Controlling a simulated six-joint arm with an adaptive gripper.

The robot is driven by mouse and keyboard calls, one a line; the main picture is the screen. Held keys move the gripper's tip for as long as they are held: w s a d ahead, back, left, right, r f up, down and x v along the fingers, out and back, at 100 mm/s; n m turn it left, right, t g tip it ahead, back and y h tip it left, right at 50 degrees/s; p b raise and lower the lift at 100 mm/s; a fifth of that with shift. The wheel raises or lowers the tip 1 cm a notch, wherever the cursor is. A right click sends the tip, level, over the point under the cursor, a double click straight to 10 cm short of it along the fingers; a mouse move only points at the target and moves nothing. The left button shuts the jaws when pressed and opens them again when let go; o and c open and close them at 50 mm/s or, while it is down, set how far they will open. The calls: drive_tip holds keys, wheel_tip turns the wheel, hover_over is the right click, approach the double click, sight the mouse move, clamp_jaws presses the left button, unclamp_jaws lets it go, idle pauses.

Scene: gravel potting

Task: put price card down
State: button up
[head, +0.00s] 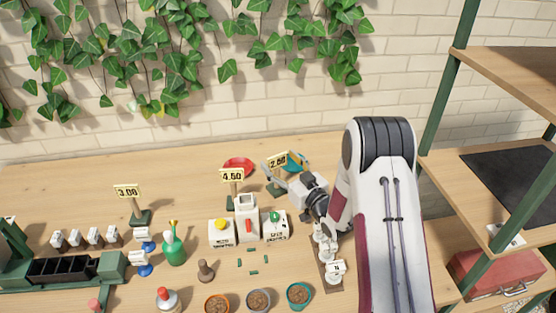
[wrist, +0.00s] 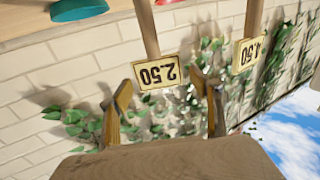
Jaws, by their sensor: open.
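The 2.50 price card (head: 277,161) stands on its stick near the back of the table, with a dark green base at its foot. In the wrist view the same price card (wrist: 157,75) appears upside down, between the fingers, with its stick running out toward the top. My gripper (head: 283,168) is at this card, and its two fingers (wrist: 162,80) are spread apart with gaps to the card on both sides. Part of the card's stick is hidden behind my gripper in the head view.
The 4.50 card (head: 231,175) stands close by on the left, and the 3.00 card (head: 127,191) farther left. A red saucer (head: 238,163) and a teal saucer (head: 297,160) lie behind. Dispensers (head: 246,219) stand in front. The back left table is clear.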

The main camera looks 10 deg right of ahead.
wheel_tip(320, 180, up, 7)
drive_tip(key=shift+s+d, duration=0.2)
drive_tip(key=shift+s, duration=0.25)
idle(0.9)
drive_tip(key=s+d+r+m+g+h, duration=0.1)
drive_tip(key=s+d+r+g+h, duration=0.2)
drive_tip(key=s+r, duration=0.35)
drive_tip(key=s+d+r+m+g+h, duration=0.1)
drive_tip(key=s+d+r+m+h, duration=0.2)
drive_tip(key=s+r, duration=0.35)
drive_tip(key=s+a+f+g, duration=0.1)
drive_tip(key=s+g, duration=0.2)
drive_tip(key=s, duration=1.3)
drive_tip(key=s+a+f+g, duration=0.1)
drive_tip(key=s+g, duration=0.3)
drive_tip(key=s, duration=1.3)
drive_tip(key=shift+s+a+f+m+h, duration=0.2)
drive_tip(key=shift+a+f+m+h, duration=0.15)
drive_tip(key=shift+a, duration=0.25)
